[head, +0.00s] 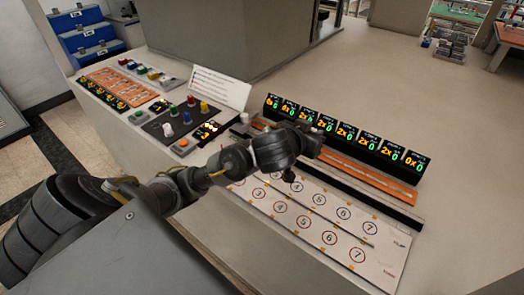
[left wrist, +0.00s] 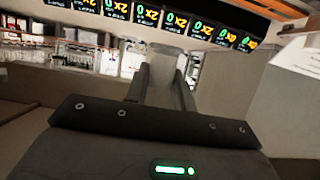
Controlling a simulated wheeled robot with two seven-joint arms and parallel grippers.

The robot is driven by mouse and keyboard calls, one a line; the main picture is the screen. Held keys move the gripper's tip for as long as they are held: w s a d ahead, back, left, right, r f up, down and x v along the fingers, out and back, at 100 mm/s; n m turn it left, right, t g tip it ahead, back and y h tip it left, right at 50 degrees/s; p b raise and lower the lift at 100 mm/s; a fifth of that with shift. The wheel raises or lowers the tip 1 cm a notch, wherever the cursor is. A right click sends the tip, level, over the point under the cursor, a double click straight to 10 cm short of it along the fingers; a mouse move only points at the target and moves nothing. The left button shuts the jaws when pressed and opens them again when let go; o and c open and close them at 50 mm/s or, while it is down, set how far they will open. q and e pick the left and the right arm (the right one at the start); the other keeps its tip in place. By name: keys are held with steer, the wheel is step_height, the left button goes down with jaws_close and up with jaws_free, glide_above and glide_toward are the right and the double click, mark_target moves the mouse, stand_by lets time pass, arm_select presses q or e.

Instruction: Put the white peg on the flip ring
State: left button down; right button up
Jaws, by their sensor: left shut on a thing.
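My left gripper (head: 312,143) is above the display strip and the far edge of the numbered board, its fingers pointing away. In the left wrist view its two fingers (left wrist: 160,80) are shut on a pale, greyish-white piece, the white peg (left wrist: 165,50), which shows at the fingertips. The head view hides this peg behind the gripper. The white board (head: 315,215) carries two rows of numbered rings, with a "FLIP" label at the right end of the far row. My arm covers the board's left part. My right gripper is not in view.
A dark tray (head: 155,132) holds several coloured pegs and another white one. A row of lit counter displays (head: 345,135) stands behind an orange strip (head: 370,180). A white sign (head: 220,88) stands left of them.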

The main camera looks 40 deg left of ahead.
arm_select(q)
steer(key=w+a+n+y+p, duration=0.15)
steer(key=w+a, duration=0.35)
steer(key=a, duration=0.5)
steer(key=w+a+n+y+p, duration=0.15)
steer(key=w+a, duration=0.25)
steer(key=a, duration=0.6)
steer(key=shift+m+h, duration=0.5)
steer(key=shift+m, duration=0.1)
steer(key=s+d+f+b, duration=0.1)
steer(key=s+f, duration=0.2)
steer(key=s, duration=0.1)
steer(key=s+d+f+b, duration=0.2)
steer(key=s+f, duration=0.1)
steer(key=s+d+f+b, duration=0.1)
steer(key=s+f+b, duration=0.1)
steer(key=s+f, duration=0.1)
steer(key=shift+s+d+f, duration=0.15)
steer(key=shift+s+f, duration=0.05)
steer(key=shift+s, duration=0.8)
steer(key=f+b, duration=0.1)
steer(key=f, duration=0.1)
steer(key=f+b, duration=0.1)
steer(key=b, duration=0.1)
steer(key=shift+s+d+f, duration=0.15)
steer(key=shift+s+f, duration=0.2)
steer(key=shift+s, duration=0.05)
steer(key=shift+f, duration=0.1)
steer(key=shift+f, duration=0.1)
